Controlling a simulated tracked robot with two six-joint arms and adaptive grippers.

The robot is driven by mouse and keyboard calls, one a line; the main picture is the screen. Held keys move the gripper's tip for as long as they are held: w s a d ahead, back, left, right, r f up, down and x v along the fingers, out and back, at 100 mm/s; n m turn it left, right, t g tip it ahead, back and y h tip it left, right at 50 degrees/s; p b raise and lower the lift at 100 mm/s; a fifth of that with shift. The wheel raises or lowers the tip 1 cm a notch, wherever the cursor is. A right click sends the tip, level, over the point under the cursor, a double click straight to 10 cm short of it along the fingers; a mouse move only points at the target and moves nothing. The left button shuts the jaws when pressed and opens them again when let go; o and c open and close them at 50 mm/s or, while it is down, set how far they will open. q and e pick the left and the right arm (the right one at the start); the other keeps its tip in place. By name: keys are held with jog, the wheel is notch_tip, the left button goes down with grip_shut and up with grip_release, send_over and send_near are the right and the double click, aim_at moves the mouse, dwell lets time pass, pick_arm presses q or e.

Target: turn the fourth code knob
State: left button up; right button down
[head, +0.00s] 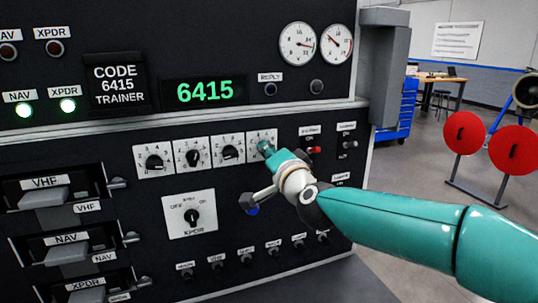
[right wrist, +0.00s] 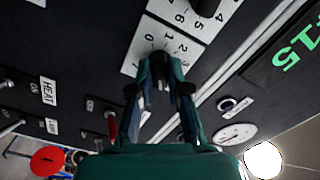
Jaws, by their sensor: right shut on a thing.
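The fourth code knob's white dial plate (head: 262,136) is the rightmost of the row on the black panel. My right gripper (head: 266,149) is at this dial and hides most of it in the head view. In the right wrist view, the fingers of my right gripper (right wrist: 163,88) are shut on the dark fourth knob (right wrist: 160,62), with the plate's numbers showing around it. The green display (head: 205,91) reads 6415. The placard (head: 116,85) reads CODE 6415 TRAINER. My left gripper is not in view.
Three other code knobs (head: 193,155) sit left of the gripper, with the XPDR selector (head: 190,214) below. A red-tipped toggle switch (head: 314,150) is close to the right. Latches and drawer handles (head: 45,197) stick out at the left.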

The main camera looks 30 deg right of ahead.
jog(key=shift+f, duration=0.1)
jog(key=c, duration=1.1)
grip_release()
jog(key=v, duration=1.2)
